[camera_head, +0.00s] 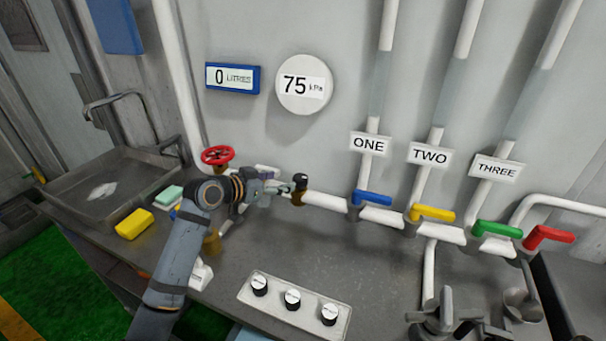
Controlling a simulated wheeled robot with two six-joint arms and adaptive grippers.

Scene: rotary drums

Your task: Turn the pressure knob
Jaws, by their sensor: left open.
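A small black knob (300,179) sits on a brass fitting (298,198) on the white pipe, below the round gauge (304,85) that reads 75 kPa. It carries no readable label. My left gripper (286,187) is open and points right, with its fingertips at this knob. I cannot tell whether they touch it. Three black-and-white knobs (292,299) stand in a row on a pale panel on the counter, apart from the gripper. My right gripper is not in view.
A red handwheel (218,155) stands behind my left wrist. Blue (373,197), yellow (432,212), green (497,230) and red (548,237) valve handles line the pipe to the right. A sink (122,185), yellow sponge (135,223) and grey metal fittings (446,312) flank the counter.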

